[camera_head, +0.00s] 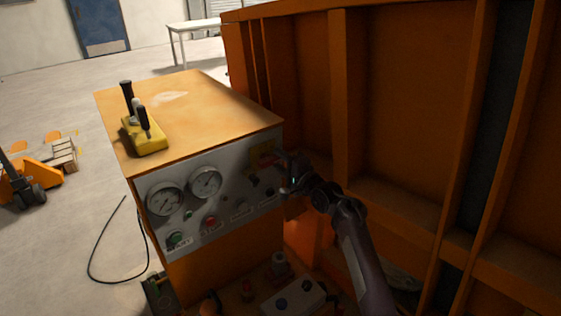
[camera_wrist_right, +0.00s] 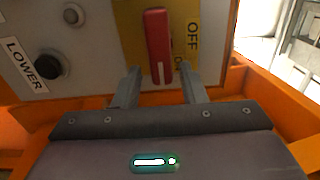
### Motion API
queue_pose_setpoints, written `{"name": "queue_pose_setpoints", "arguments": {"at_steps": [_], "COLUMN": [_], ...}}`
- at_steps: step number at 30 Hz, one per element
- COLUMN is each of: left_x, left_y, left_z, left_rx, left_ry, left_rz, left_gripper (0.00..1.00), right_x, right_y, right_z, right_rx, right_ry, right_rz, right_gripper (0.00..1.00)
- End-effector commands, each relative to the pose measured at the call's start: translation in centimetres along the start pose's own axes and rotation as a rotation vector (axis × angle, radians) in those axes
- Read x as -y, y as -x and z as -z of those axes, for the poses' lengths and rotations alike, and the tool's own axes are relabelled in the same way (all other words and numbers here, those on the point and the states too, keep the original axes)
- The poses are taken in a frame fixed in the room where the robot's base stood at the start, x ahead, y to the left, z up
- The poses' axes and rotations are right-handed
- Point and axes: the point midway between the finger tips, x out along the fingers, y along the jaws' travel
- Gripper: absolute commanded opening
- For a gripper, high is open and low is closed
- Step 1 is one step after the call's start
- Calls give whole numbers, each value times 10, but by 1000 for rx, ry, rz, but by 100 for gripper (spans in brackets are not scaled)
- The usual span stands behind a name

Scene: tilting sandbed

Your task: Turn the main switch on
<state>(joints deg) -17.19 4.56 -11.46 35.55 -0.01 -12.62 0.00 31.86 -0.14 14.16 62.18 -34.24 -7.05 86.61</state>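The main switch is a red handle (camera_wrist_right: 157,35) on a yellow plate (camera_wrist_right: 128,25) on the grey control panel. In the right wrist view it points along the picture's vertical, beside the word OFF; other lettering below that is partly hidden. In the head view the yellow plate (camera_head: 262,157) is at the panel's upper right, partly behind my right gripper (camera_head: 287,174). My right gripper is open in the wrist view (camera_wrist_right: 160,71), its two fingertips on either side of the handle's near end. I cannot tell whether they touch it. My left gripper is not in view.
The panel carries two gauges (camera_head: 165,200), a red button (camera_head: 211,223) and a black LOWER button (camera_wrist_right: 48,66). A yellow joystick box (camera_head: 149,137) stands on the cabinet top (camera_head: 205,105). The tall orange sandbed wall (camera_head: 410,90) is close on the right.

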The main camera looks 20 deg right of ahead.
Motion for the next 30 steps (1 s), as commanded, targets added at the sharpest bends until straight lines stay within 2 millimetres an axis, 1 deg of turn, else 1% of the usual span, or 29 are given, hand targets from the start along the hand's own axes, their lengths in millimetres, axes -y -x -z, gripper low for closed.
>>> {"name": "queue_pose_setpoints", "arguments": {"at_steps": [8, 11, 14, 24, 27, 30], "left_x": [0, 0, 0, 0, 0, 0], "left_y": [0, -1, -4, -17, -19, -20], "left_z": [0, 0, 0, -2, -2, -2], "left_rx": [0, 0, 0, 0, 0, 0], "left_ry": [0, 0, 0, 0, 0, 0], "left_rz": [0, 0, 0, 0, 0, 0], "left_gripper": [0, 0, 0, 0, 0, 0], "right_x": [1, 0, -1, -2, -2, -1], "right_y": [0, 3, 12, 61, 71, 76], "right_z": [0, 0, 0, 1, 0, 0], "right_rx": [0, 0, -1, -2, -1, 0], "right_ry": [2, 2, 3, 2, 2, 1], "right_rz": [2, 2, 2, 2, 1, 1], "right_gripper": [42, 42, 42, 42, 42, 42]}}
